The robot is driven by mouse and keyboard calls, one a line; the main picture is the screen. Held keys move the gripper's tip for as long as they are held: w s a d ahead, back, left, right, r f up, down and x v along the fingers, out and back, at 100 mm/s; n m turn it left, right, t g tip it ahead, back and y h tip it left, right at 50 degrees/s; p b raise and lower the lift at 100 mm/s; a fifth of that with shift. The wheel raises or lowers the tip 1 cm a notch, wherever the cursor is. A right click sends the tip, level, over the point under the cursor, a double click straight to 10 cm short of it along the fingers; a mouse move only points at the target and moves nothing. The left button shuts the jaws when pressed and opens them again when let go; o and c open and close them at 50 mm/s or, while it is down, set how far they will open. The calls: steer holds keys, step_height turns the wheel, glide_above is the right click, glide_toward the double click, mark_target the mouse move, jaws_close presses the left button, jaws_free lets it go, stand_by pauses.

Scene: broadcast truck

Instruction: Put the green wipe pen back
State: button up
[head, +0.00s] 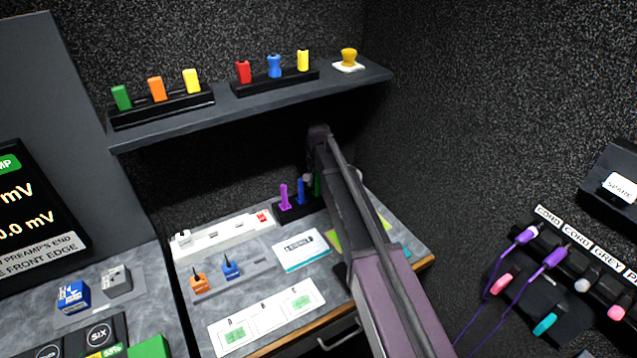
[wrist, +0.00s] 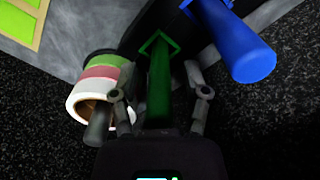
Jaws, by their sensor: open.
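The green wipe pen (wrist: 159,88) stands in a green-edged square slot of the black pen rack (wrist: 140,30) in the wrist view. My gripper (wrist: 160,94) is open, with one finger on each side of the pen and visible gaps between. In the head view a sliver of the green pen (head: 317,184) shows at the rack (head: 286,213), beside the blue pen (head: 301,190) and the purple pen (head: 284,196). My arm hides the gripper there.
A stack of coloured rings (wrist: 100,82) on a grey post stands close by the left finger in the wrist view. The blue pen (wrist: 240,48) leans close on the right. The shelf (head: 250,104) overhangs the counter, and the dark wall is near.

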steer(key=shift+r, duration=0.15)
step_height(320, 180, up, 7)
steer(key=p, duration=0.7)
steer(key=shift+r+p, duration=0.2)
steer(key=shift+p, duration=0.1)
stand_by(0.6)
steer(key=s+d+n, duration=0.2)
steer(key=s+d, duration=2.1)
steer(key=s, duration=0.3)
steer(key=shift+d, duration=0.15)
